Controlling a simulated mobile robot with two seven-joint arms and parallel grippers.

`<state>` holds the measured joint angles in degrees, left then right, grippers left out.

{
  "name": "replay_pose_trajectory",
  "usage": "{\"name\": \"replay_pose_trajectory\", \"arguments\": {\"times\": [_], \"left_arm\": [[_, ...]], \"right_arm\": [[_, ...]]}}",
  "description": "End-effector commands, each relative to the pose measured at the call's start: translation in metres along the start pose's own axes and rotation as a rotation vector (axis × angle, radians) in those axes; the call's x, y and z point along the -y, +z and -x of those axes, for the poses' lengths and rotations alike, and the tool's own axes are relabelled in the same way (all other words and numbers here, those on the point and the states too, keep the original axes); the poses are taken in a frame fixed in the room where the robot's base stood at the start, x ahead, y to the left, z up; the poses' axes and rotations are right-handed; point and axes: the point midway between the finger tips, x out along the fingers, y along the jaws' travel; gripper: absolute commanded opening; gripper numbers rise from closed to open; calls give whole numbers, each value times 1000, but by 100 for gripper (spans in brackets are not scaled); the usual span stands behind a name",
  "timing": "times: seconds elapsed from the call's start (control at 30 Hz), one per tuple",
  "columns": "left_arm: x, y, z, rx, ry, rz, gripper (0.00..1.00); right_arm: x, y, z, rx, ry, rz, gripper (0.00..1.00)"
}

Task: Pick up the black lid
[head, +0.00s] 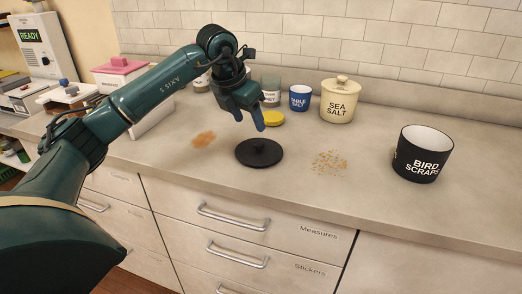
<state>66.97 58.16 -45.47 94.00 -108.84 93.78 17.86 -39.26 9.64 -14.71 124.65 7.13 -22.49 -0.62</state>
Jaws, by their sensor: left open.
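My right gripper is not in view.
A black "Bird Scraps" pot (420,160) stands open at the right. Behind are a cream "Sea Salt" jar (340,102), a blue cup (299,99) and a yellow lid (271,118). Crumbs (329,162) and orange powder (203,139) lie beside the black lid.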

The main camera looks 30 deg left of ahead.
Motion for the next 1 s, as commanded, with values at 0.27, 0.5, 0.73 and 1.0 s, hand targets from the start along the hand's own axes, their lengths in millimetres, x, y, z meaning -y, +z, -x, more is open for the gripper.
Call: {"name": "replay_pose_trajectory", "arguments": {"times": [0.27,0.5,0.73,1.0], "left_arm": [[1,0,-34,1,-3,-1,55],[-1,2,-62,-2,-4,-1,55],[-2,2,-86,2,-3,-1,55],[-2,2,-87,2,-2,-2,52]], "right_arm": [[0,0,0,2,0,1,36],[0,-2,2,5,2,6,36],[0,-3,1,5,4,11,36],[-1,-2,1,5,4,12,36]]}}
